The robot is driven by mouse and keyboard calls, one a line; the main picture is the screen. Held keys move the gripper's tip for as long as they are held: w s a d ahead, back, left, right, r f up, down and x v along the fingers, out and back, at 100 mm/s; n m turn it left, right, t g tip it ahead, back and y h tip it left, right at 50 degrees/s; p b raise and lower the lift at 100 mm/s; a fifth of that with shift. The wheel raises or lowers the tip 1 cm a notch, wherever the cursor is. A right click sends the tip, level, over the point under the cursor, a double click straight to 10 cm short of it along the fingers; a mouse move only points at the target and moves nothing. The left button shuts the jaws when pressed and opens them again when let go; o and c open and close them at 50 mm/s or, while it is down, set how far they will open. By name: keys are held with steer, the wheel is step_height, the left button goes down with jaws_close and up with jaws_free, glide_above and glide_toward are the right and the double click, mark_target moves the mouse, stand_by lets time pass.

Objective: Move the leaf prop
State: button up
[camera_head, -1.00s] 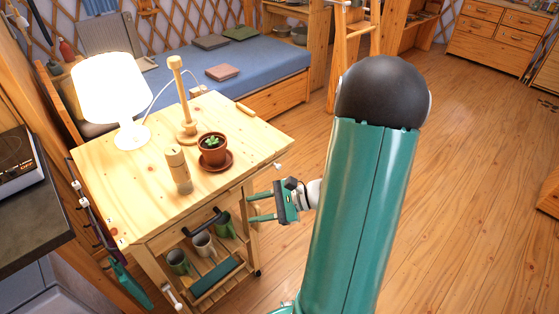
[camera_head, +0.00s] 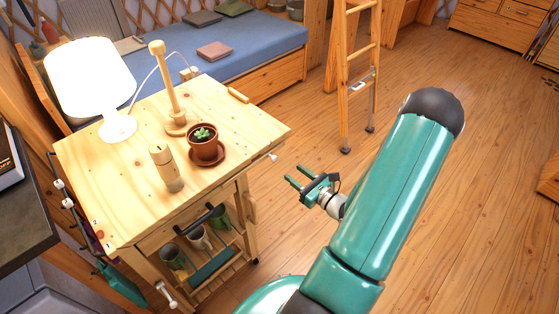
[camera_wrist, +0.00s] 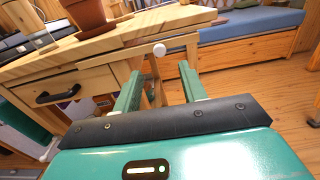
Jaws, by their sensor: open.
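No part is labelled as the leaf prop. The likely parts are a pale knob (camera_head: 272,157) by the right corner of the wooden cart (camera_head: 110,190) and a wooden piece (camera_head: 250,207) upright on its right side, below the top. The wrist view shows the knob (camera_wrist: 159,49) just under the top's edge, ahead of the fingers. My gripper (camera_head: 291,174) is open and empty, to the right of the cart and apart from it. Its two green fingers (camera_wrist: 160,88) point toward the cart; a wooden upright shows between them.
On the cart top stand a lit lamp (camera_head: 90,75), a wooden stand (camera_head: 170,90), a pale cylinder (camera_head: 166,168) and a potted plant (camera_head: 203,146). Mugs (camera_head: 198,237) sit below. A bed (camera_head: 235,55) and a ladder (camera_head: 344,75) are behind.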

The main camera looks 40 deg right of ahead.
mark_target(275, 159)
steer(key=w, duration=0.8)
steer(key=shift+w+a, duration=0.15)
steer(key=shift+w, duration=0.1)
jaws_close()
